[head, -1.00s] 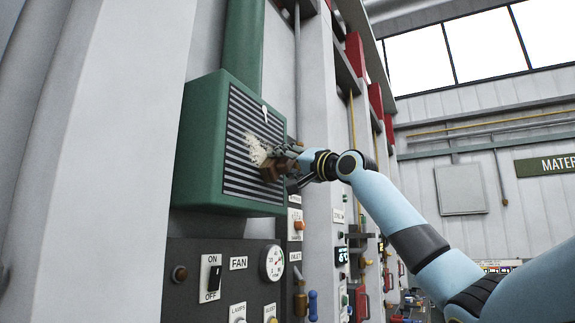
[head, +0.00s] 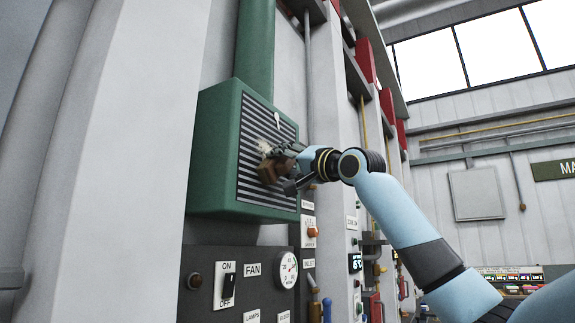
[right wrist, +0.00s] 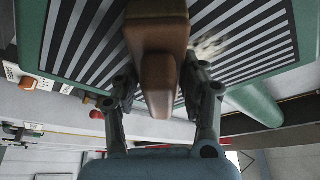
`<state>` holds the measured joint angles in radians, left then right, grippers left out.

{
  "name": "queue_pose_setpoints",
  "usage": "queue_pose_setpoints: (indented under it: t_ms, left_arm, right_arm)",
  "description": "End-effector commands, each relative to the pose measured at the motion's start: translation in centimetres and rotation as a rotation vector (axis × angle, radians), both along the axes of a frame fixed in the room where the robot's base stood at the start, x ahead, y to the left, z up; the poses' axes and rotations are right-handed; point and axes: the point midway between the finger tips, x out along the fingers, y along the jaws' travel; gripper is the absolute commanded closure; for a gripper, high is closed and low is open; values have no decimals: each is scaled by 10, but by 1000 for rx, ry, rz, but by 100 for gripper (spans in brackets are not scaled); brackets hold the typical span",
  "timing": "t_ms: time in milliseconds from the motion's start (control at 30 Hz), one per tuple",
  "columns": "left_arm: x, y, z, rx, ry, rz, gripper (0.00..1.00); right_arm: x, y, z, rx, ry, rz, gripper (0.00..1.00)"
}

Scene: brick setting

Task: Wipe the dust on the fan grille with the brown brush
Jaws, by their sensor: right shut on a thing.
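The fan grille (head: 254,180) is a dark slatted panel on the front of a green wall box. A pale dust patch (head: 265,147) lies on its slats; it also shows in the right wrist view (right wrist: 208,47), beside the brush. My right gripper (head: 285,165) is in front of the grille, shut on the brown brush (head: 268,170). In the right wrist view the brush (right wrist: 157,75) sits between the two fingers, its far end over the slats. The gripper hides part of the grille and dust. I cannot tell whether the bristles touch the slats. My left gripper is not in view.
Below the box is a dark panel with an ON/OFF switch (head: 228,286), a FAN label and a round gauge (head: 288,270). A green duct (head: 254,45) rises above the box. More wall controls and pipes stand to the right, close under my right arm.

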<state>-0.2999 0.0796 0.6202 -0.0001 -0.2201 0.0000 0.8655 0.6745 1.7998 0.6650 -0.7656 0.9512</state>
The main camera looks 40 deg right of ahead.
Motion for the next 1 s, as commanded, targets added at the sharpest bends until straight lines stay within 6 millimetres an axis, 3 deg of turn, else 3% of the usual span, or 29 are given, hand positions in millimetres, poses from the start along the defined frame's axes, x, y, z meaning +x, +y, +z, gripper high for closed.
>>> queue_pose_setpoints:
  t_ms: [200,467,700,1000]
  left_arm:
    - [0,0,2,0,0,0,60]
    - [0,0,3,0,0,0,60]
    - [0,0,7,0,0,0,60]
    - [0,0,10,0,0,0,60]
  right_arm:
    - [-7,20,1,1,-3,3,83]
    - [-10,30,1,0,-2,1,83]
    - [-20,50,1,0,-2,4,83]
    - [-25,58,4,0,-2,1,83]
